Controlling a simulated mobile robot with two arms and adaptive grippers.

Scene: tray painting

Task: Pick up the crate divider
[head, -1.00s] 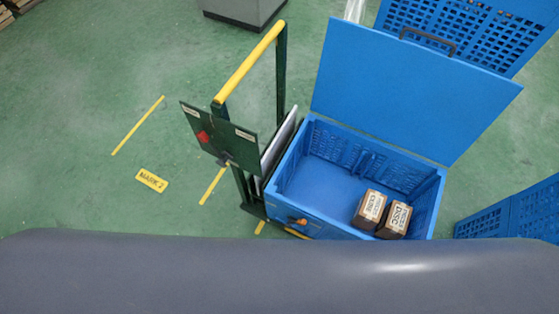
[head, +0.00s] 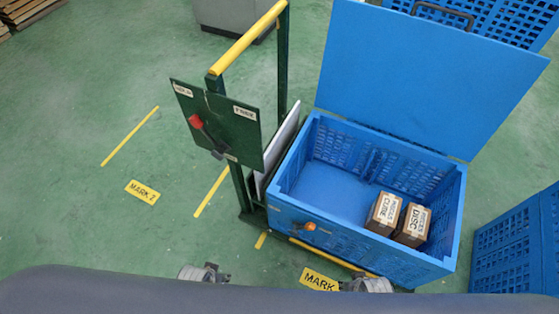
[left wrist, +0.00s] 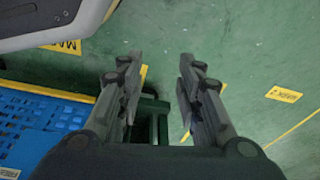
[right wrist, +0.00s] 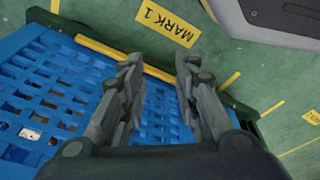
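A thin pale panel, which looks like the crate divider (head: 280,146), stands upright between the green cart handle frame and the left wall of the blue crate (head: 340,245). Its lower part is hidden. My left gripper (left wrist: 160,58) is open and empty in the left wrist view; part of it shows at the bottom of the head view (head: 205,272). My right gripper (right wrist: 159,62) is open and empty beside the crate's wall in the right wrist view. It also shows at the bottom of the head view (head: 367,284). Both are apart from the panel.
Two labelled cardboard boxes, CUBE (head: 383,213) and DISC (head: 413,225), sit in the crate's right part. The blue lid (head: 420,80) stands open behind. A green board (head: 220,125) with a red-knobbed lever hangs on the cart frame. Green floor at left is clear.

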